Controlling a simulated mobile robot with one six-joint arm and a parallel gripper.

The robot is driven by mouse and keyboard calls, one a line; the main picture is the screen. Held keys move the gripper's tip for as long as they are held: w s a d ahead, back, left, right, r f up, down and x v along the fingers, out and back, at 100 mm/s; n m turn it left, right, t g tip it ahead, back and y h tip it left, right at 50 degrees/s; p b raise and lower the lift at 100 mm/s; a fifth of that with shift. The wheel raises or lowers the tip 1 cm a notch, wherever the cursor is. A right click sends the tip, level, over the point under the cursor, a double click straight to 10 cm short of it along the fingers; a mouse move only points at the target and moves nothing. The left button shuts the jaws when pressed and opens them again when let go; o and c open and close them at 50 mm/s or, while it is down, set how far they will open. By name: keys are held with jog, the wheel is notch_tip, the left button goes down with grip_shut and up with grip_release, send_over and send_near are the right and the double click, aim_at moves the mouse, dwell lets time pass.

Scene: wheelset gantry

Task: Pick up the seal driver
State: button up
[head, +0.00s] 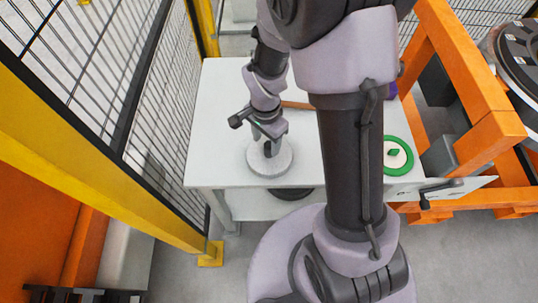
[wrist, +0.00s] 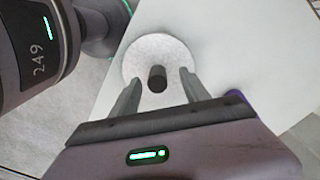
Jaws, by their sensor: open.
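The seal driver, as I take it, is a pale round disc (head: 283,163) with a dark upright handle, near the front edge of the white table. In the wrist view its disc (wrist: 158,48) lies beyond the fingers, and its dark handle shows between the two fingertips. My gripper (head: 268,142) is directly above the disc in the head view, pointing down. In the wrist view my gripper (wrist: 160,80) is open, with one finger on each side of the handle. I see no contact; the exact height gap cannot be told.
The white table (head: 215,120) also bears a green ring-shaped item (head: 397,157) at right and a purple item (head: 391,91) behind my arm. A yellow-framed mesh fence (head: 165,90) stands left. An orange frame (head: 470,85) stands right. The table's left part is clear.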

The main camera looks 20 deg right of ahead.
jog(key=b, duration=0.2)
send_over(260, 160)
jog(key=d, duration=0.3)
notch_tip(260, 160, down, 5)
jog(key=shift+s+a+f, duration=0.1)
jog(key=shift+s, duration=0.05)
jog(key=shift+r, duration=0.2)
jog(key=shift+c, duration=1.1)
grip_shut()
jog(key=shift+r, duration=0.15)
